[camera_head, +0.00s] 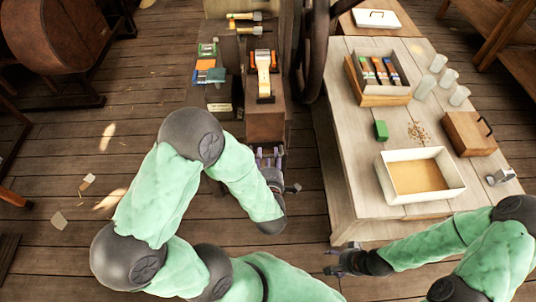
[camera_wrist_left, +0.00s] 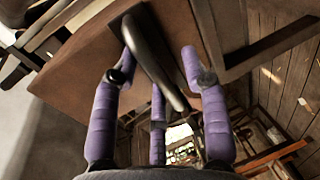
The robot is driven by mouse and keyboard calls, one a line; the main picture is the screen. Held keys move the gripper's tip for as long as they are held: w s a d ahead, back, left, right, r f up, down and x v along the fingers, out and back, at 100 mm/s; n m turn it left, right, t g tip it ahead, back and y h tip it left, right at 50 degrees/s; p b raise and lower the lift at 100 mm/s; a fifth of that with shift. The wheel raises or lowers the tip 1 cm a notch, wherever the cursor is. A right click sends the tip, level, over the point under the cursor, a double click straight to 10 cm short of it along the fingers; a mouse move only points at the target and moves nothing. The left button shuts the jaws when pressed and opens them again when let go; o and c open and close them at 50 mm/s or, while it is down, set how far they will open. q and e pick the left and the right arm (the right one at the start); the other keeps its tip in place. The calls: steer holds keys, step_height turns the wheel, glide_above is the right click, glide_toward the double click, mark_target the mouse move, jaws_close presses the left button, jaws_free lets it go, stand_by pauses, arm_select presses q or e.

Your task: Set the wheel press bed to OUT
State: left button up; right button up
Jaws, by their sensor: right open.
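No OUT mark is readable. In the left wrist view, the bed's underside or front (camera_wrist_left: 90,55) carries a curved dark grey handle (camera_wrist_left: 155,60). My left gripper (camera_head: 268,158) is at the near end of the bed. Its purple fingers (camera_wrist_left: 160,70) are spread on both sides of the handle, with gaps. Contact cannot be told. My right gripper (camera_head: 338,262) is open and empty, near the table's near left corner.
A side shelf (camera_head: 218,95) with small items is left of the bed. The plank floor at left is mostly clear.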

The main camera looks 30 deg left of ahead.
arm_select(q)
steer(key=shift+w, duration=0.1)
steer(key=shift+r, duration=0.1)
steer(key=shift+s+d+r, duration=0.15)
steer(key=shift+s+d, duration=0.15)
steer(key=shift+s, duration=0.15)
steer(key=v, duration=1)
steer(key=shift+s+d, duration=0.15)
steer(key=shift+s, duration=0.25)
